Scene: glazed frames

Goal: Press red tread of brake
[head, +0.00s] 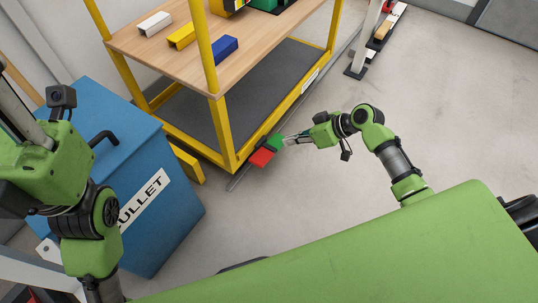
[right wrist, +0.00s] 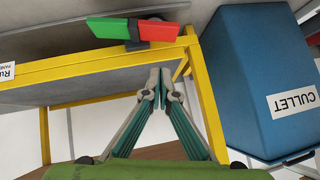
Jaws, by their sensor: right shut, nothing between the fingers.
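The brake has a red tread (head: 262,157) and a green tread (head: 274,142) side by side, low at the front corner of the yellow-framed cart. In the right wrist view the red tread (right wrist: 158,32) is right of the green tread (right wrist: 107,28). My right gripper (head: 287,141) is shut and empty, its tips by the green tread's right end in the head view. In the right wrist view the fingertips (right wrist: 160,72) appear below the red tread; contact cannot be told. My left gripper (head: 20,108) is partly cut off at the left edge; its fingers are unclear.
The yellow cart (head: 229,133) has a wooden top with white, yellow and blue channel pieces. A blue cullet bin (head: 168,207) stands left of the brake, near my left arm. Grey floor (head: 450,100) is open to the right.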

